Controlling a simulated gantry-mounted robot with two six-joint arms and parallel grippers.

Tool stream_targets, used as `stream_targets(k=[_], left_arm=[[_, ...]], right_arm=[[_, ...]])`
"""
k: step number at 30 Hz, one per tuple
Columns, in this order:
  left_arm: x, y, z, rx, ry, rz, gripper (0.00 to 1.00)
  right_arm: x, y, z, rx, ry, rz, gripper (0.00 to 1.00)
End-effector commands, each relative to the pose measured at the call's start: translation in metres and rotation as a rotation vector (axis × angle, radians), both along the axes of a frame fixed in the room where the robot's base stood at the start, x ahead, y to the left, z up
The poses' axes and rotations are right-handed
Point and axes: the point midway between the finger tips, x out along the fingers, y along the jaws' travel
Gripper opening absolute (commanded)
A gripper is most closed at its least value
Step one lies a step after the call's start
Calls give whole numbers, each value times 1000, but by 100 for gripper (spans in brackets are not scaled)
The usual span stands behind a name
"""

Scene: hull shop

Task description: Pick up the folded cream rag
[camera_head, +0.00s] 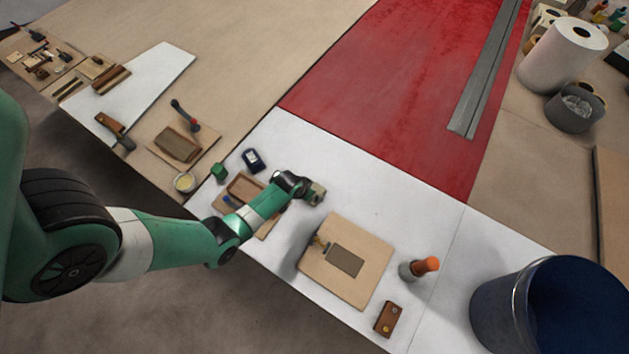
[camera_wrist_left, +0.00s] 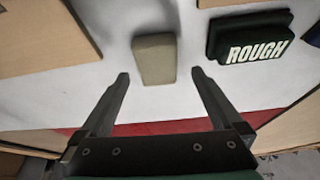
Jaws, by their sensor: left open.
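The folded cream rag (camera_wrist_left: 155,58) lies on the white sheet in the left wrist view, a small upright block shape in the picture. My left gripper (camera_wrist_left: 160,75) is open, with one finger on each side of the rag's near end and a visible gap on both sides. The fingers look empty; I cannot tell how far above the sheet they are. In the head view my left gripper (camera_head: 307,190) hangs over the white sheet, and a small beige patch at its tip appears to be the rag (camera_head: 317,194), partly hidden. My right gripper is not in view.
A dark block marked ROUGH (camera_wrist_left: 248,40) lies right of the rag in the wrist view. A wooden tray (camera_head: 262,232) and a board with a scraper (camera_head: 375,245) flank the gripper. An orange-topped bottle (camera_head: 425,265) and dark blue bucket (camera_head: 495,305) stand to the right.

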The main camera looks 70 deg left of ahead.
Motion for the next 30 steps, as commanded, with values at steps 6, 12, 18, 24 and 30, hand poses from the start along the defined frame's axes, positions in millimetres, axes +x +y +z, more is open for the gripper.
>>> stream_targets(k=[6, 12, 18, 24, 30], left_arm=[[14, 4, -32, 1, -1, -1, 100], [22, 9, -47, 0, 0, 0, 100], [22, 9, -45, 0, 0, 0, 100], [22, 9, -45, 1, -1, 0, 66], [22, 9, -45, 1, -1, 0, 30]], right_arm=[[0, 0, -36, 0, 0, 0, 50], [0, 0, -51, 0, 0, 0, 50], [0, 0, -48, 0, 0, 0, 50], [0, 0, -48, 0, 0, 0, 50], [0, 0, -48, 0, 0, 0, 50]])
